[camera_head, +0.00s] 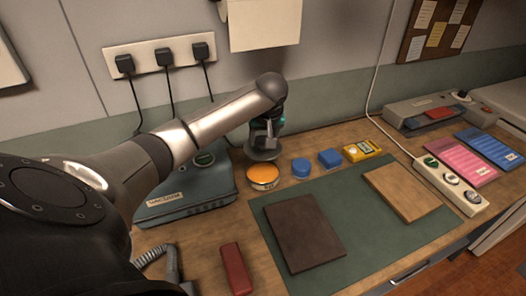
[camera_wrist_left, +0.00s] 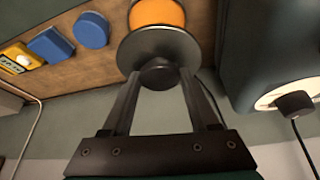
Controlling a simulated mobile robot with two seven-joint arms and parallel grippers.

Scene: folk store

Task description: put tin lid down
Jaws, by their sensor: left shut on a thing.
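My left gripper (camera_head: 267,140) is shut on the dark knob of the tin lid (camera_head: 262,155). In the left wrist view the lid (camera_wrist_left: 150,45) is a round grey disc, with its knob (camera_wrist_left: 158,73) between the fingertips (camera_wrist_left: 160,78). The round tin (camera_head: 263,177) with an orange top stands on the wooden bench just in front of the lid in the head view. The tin (camera_wrist_left: 157,13) is partly hidden by the lid in the wrist view. I cannot tell whether lid and tin touch. My right gripper is not in view.
A blue round piece (camera_head: 301,168), a blue block (camera_head: 330,158) and a yellow device (camera_head: 361,150) stand right of the tin. A grey-green machine (camera_head: 200,185) stands left of it. A green mat (camera_head: 345,220) with two boards lies in front.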

